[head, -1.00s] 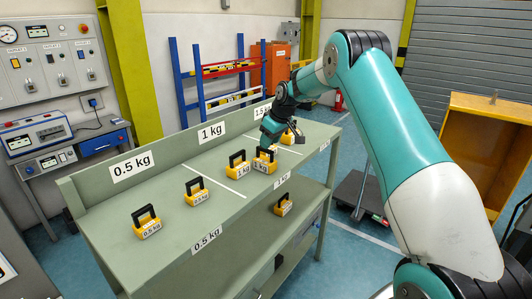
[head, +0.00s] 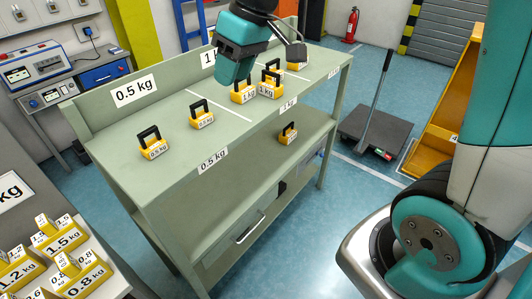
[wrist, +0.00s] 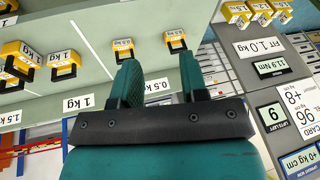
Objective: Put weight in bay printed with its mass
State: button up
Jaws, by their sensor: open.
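A bench (head: 225,135) has bays marked 0.5 kg, 1 kg and 1.5 kg. Two yellow 0.5 kg weights, one in front (head: 153,149) and one behind (head: 202,120), stand in the left bay. Two 1 kg weights (head: 243,94) (head: 269,90) stand close together in the middle bay. Another weight (head: 297,66) stands farther right; its print is unclear. One weight (head: 289,135) sits on the lower shelf, its number too small to read. My gripper (head: 234,80) is open and empty above the bench; its spread fingers show in the wrist view (wrist: 157,78).
A panel with several yellow weights (head: 62,242) is at the lower left. A yellow cabinet (head: 450,115) is at the right.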

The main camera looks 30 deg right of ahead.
jog(key=s+a+f+g, duration=0.1)
jog(key=s+a, duration=0.1)
jog(key=s, duration=0.8)
jog(key=s+a+f+n+g, duration=0.1)
jog(key=s+a+f, duration=0.1)
jog(key=s, duration=0.8)
jog(key=shift+a, duration=0.7)
